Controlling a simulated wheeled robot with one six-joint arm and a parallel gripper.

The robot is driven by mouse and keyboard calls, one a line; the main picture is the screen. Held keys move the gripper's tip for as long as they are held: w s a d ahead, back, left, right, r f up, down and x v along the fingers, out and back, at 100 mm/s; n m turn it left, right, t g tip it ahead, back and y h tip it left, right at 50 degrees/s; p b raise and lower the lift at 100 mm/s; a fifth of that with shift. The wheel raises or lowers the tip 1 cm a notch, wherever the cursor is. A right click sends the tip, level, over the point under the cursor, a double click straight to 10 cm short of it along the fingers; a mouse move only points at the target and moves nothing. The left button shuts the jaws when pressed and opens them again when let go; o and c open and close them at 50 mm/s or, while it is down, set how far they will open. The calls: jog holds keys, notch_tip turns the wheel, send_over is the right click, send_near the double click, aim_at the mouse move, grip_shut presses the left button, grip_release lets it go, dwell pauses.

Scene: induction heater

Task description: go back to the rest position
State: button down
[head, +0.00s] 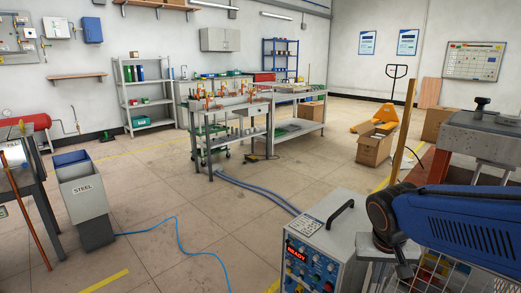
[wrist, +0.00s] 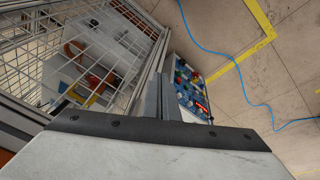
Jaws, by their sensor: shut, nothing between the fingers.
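My gripper (wrist: 165,98) shows in the wrist view with its two grey fingers together and nothing between them. It points down beside the induction heater (wrist: 190,88), whose knobs and red display lie just right of the fingertips. In the head view the heater (head: 318,245) is a grey box with a black handle and a red display reading READY. My blue arm reaches in from the right, and the fingertips are hard to make out there.
A wire mesh cage (wrist: 85,50) is left of my fingers in the wrist view, close by. A grey STEEL bin (head: 85,197) stands at left. A workbench (head: 230,118) stands further back. Blue hoses (head: 255,188) cross the mostly open floor.

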jog(key=s+a+r+n+t+y, duration=0.1)
jog(key=s+r, duration=0.3)
jog(key=s, duration=0.7)
jog(key=shift+n+t+y, duration=0.4)
jog(key=shift+n+t, duration=0.2)
jog(key=shift+n, duration=0.3)
